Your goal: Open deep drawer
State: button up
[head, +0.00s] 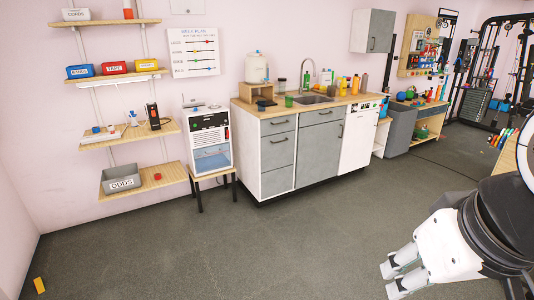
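The cabinet (242,135) under the worktop stands against the back wall, left of centre to centre. Its left column has grey drawer fronts, with an upper drawer (279,129), a middle drawer (279,153) and a lower drawer (278,181). A wider grey front (318,158) with a dark handle is to their right. All fronts look shut. Which one is the deep drawer I cannot tell for certain. My gripper (388,281) is at the bottom right, well in front of the cabinet and apart from it. Its two fingers are apart with nothing between them.
A white dishwasher-like front (358,137) stands right of the grey fronts. A small stool (213,174) carries a white appliance (208,135) left of the cabinet. Wall shelves (145,179) hold bins. A yellow block (39,286) lies at bottom left. The floor before the cabinet is clear.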

aim_at(277, 150)
jog(key=i+l, duration=0.1)
jog(key=i, duration=0.4)
jog(key=i+l+u, duration=0.1)
jog(key=i, duration=0.4)
jog(key=i+l, duration=0.1)
jog(key=i, duration=0.4)
jog(key=i+l, duration=0.15)
jog(key=i, duration=0.35)
jog(key=i+l+u, duration=0.1)
jog(key=i, duration=0.4)
jog(key=i+l, duration=0.2)
jog(key=i, duration=0.3)
jog(key=i+l+u, duration=0.1)
jog(key=i, duration=0.35)
jog(key=i+l, duration=0.25)
jog(key=i, duration=0.25)
